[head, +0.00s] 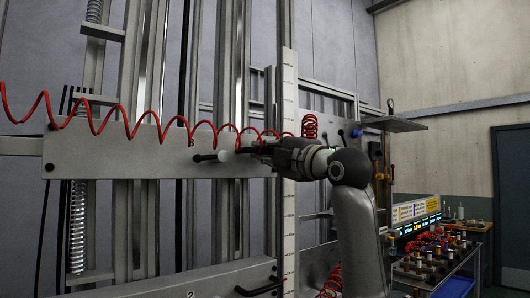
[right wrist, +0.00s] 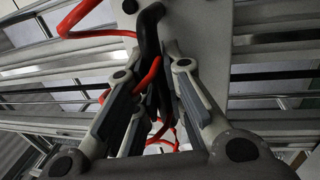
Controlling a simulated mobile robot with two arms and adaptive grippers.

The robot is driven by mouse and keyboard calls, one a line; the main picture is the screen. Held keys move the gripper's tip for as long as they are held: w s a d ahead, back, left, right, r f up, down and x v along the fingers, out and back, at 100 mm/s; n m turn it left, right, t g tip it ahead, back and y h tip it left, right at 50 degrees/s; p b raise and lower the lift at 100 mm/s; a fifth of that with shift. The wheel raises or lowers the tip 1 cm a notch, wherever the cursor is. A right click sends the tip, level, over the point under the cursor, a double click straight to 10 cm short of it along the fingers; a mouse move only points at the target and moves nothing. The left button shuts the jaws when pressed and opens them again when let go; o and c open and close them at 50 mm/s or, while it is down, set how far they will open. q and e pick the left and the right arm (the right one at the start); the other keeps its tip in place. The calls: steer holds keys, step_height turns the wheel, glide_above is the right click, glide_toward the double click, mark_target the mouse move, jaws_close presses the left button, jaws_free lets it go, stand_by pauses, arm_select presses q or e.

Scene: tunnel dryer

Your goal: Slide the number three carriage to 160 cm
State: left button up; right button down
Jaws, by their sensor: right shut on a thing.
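A long grey carriage plate (head: 110,155) spans the uprights at mid-height in the head view. My left gripper is not in view.
A lower plate marked 2 (head: 180,287) crosses below, with a black handle (head: 258,289). A red coiled hose (head: 95,122) runs along the upper plate. A bench with bottles and bobbins (head: 435,250) stands at right, below a grey shelf (head: 395,124).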

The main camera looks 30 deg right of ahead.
steer(key=c, duration=1.8)
jaws_free()
steer(key=shift+w+a+f, duration=0.15)
steer(key=shift+w+f, duration=0.05)
steer(key=shift+f, duration=0.35)
steer(key=shift+c, duration=0.2)
steer(key=o, duration=0.4)
steer(key=shift+s+r, duration=0.15)
steer(key=shift+s, duration=0.1)
steer(key=shift+c, duration=0.2)
steer(key=shift+w+r, duration=0.1)
steer(key=v, duration=1.2)
